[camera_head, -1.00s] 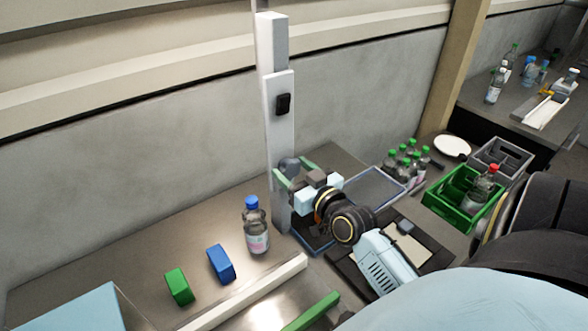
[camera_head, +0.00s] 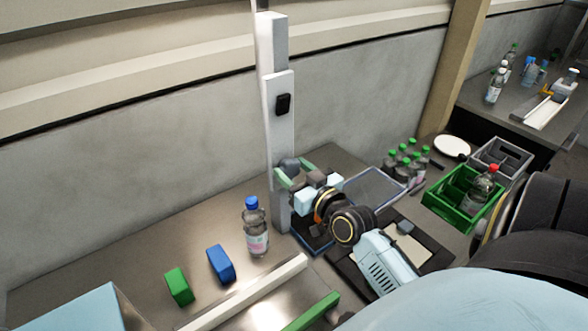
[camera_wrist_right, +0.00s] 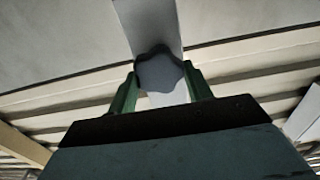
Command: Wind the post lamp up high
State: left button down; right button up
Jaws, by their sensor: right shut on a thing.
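The lamp's head is not visible. My left gripper is not in view.
A blue-capped bottle (camera_head: 256,230) stands left of the post, near a blue block (camera_head: 221,264) and a green block (camera_head: 179,287). Several green-capped bottles (camera_head: 405,163) and a green crate (camera_head: 437,205) are at the right. A clear-walled tray (camera_head: 376,188) lies behind my right arm.

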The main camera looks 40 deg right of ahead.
dwell(0.5)
jog(key=o, duration=1)
jog(key=shift+s+a+b, duration=0.25)
jog(key=shift+s+b, duration=0.2)
jog(key=shift+s, duration=1.8)
jog(key=shift+s+a+b, duration=0.25)
jog(key=shift+s+b, duration=0.15)
jog(key=shift+s, duration=1.8)
jog(key=shift+s+a+b, duration=0.25)
jog(key=shift+s+b, duration=0.2)
jog(key=shift+s, duration=1.8)
jog(key=shift+c, duration=0.2)
